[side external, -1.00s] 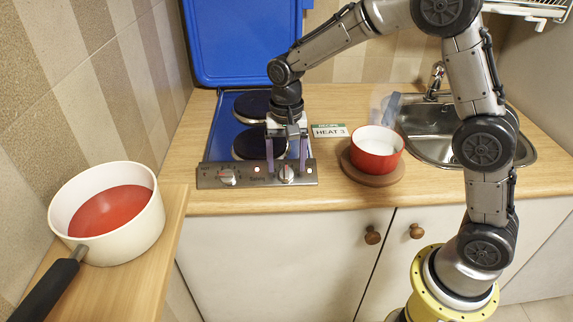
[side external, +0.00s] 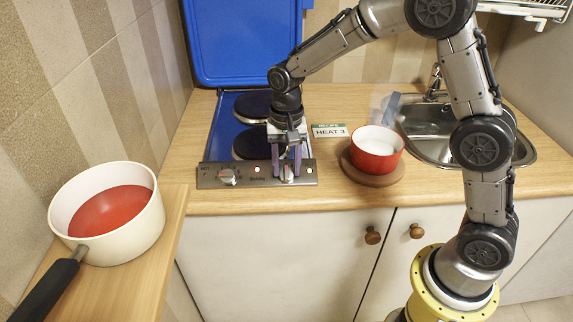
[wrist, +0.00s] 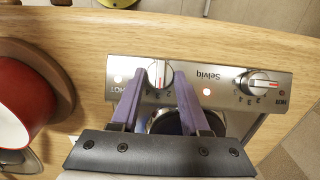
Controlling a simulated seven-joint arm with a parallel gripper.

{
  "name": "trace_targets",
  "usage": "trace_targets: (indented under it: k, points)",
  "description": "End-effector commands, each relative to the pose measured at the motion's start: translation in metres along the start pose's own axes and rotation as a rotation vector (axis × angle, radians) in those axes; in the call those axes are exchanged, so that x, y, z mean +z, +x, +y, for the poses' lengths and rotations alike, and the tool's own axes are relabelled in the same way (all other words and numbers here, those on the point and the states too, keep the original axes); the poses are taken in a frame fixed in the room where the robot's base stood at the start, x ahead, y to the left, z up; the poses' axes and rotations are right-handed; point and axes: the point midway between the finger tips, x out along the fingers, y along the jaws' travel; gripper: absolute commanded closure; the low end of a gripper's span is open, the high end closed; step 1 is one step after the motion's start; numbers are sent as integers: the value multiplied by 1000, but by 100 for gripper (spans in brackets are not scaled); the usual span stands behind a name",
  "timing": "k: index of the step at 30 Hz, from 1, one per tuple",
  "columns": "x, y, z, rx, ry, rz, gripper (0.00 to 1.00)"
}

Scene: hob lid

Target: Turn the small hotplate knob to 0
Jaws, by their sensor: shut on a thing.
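The steel control panel (side external: 207,176) of the hob has two knobs along its front. My gripper (side external: 287,174) points down at the right knob (side external: 287,179) with its purple fingers shut on it. In the wrist view this knob (wrist: 160,74) sits between the two fingertips, its pale and red pointer mark roughly upright in the picture. Its scale is partly hidden by the fingers. The other knob (side external: 228,177) is free at the left; in the wrist view it is the right one (wrist: 258,83). Which knob serves the small hotplate cannot be read.
The blue lid (side external: 245,40) stands open behind two dark hotplates (side external: 250,144). A "HEAT 3" card (side external: 328,131) lies right of the hob. A red pot (side external: 376,150) stands on a wooden board (side external: 372,179), near the sink (side external: 425,140). A cream pan (side external: 110,235) is at left.

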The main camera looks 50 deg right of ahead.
Motion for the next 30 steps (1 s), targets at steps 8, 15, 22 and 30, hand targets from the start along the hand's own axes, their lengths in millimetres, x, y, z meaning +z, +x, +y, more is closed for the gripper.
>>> trace_targets:
  k: [8,15,22,30]
  points:
    - [0,-1,-1,23,-40,0,100]
    - [0,-1,-4,94,-169,1,100]
    - [1,0,-6,199,-354,1,100]
    - [3,0,-10,325,-577,3,100]
